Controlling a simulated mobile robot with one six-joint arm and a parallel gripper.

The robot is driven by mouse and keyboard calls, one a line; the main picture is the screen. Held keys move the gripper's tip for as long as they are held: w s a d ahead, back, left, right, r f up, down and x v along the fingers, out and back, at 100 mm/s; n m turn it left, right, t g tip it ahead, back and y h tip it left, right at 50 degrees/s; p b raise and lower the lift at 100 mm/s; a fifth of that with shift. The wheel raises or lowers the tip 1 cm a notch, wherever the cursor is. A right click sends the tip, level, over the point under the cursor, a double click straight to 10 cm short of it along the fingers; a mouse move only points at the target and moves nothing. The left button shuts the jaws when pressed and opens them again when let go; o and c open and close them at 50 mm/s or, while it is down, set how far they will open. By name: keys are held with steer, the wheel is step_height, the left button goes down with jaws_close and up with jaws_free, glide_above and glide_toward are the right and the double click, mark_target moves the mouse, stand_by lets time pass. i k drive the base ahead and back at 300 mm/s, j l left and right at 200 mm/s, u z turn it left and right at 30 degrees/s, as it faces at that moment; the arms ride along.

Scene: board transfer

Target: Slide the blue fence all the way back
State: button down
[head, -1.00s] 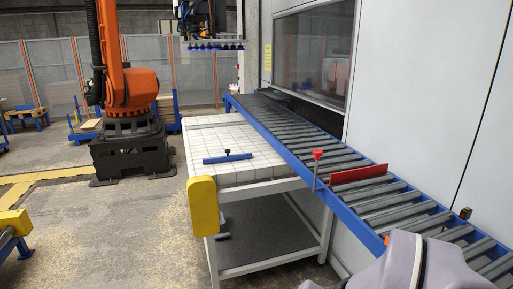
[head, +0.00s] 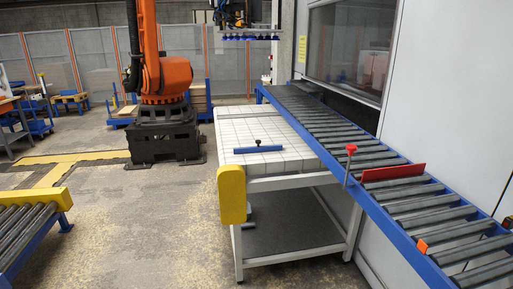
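The blue fence (head: 258,149) is a short blue bar with a dark knob on top. It lies across the white tiled table top (head: 234,128), near the table's front edge and left of the roller conveyor. My gripper is not in view, and nothing touches the fence.
A blue-railed roller conveyor (head: 400,205) runs along the table's right side, with a red plate (head: 394,173) and a red-knobbed post (head: 351,150). A yellow block (head: 232,194) sits at the table's front left corner. An orange robot arm (head: 165,76) stands behind left.

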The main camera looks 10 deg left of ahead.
mark_target(259, 149)
steer(key=i+j, duration=0.3)
steer(key=i, duration=0.15)
steer(key=i+j+u, duration=0.1)
steer(key=i+j, duration=0.45)
steer(key=i, duration=0.3)
steer(key=i+j+u, duration=0.1)
steer(key=i+j, duration=0.2)
steer(key=i, duration=0.15)
steer(key=i+j, duration=0.25)
steer(key=i, duration=0.2)
steer(key=i+j+u, duration=0.1)
steer(key=i, duration=0.35)
steer(key=i+j, duration=0.3)
steer(key=i, duration=0.15)
